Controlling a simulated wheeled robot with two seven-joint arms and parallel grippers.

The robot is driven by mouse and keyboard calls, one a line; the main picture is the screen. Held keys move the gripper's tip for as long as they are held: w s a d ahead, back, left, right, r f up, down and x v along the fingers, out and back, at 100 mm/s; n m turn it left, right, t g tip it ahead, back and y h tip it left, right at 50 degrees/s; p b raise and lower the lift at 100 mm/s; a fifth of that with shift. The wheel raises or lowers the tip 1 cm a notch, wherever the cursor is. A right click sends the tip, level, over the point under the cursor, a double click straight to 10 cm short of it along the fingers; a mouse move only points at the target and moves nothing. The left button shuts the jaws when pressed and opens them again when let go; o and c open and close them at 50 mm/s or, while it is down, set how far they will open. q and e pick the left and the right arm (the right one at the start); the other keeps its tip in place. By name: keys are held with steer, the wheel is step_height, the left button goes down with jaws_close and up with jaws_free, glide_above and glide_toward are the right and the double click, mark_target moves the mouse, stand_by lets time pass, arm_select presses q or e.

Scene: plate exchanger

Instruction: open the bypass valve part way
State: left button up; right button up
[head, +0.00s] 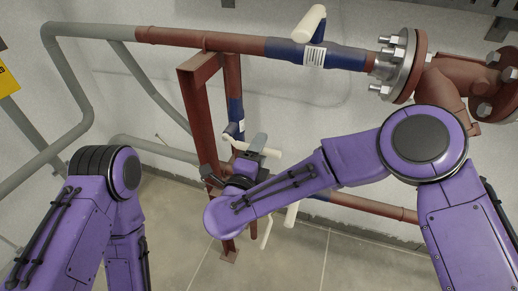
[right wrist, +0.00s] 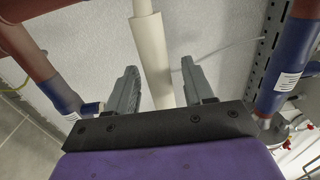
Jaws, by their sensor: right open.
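My right gripper (head: 236,158) is by the lower pipes in the head view, partly hidden by my own wrist. In the right wrist view my right gripper (right wrist: 160,68) is open, its two grey fingers apart. A cream lever handle (right wrist: 151,45) runs down from the top and passes between or just beyond the fingers; contact cannot be told. A cream handle also shows by the gripper in the head view (head: 240,146). Just above it is a blue valve section with a white label (head: 236,112). Which valve is the bypass is not marked legibly. My left gripper is out of view.
An upper blue valve (head: 342,57) with a cream lever (head: 309,24) sits on the horizontal red pipe. A red steel frame (head: 200,110) stands beside the gripper. A bolted flange (head: 401,65) is at the upper right. The floor (head: 300,255) is clear.

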steer(key=shift+w, duration=0.15)
jaws_close()
steer(key=f+m+b, duration=0.2)
steer(key=a+f+m+b, duration=0.1)
steer(key=f+m+b, duration=0.1)
steer(key=m+b, duration=0.1)
steer(key=shift+w+f, duration=0.1)
steer(key=shift+f, duration=0.15)
jaws_free()
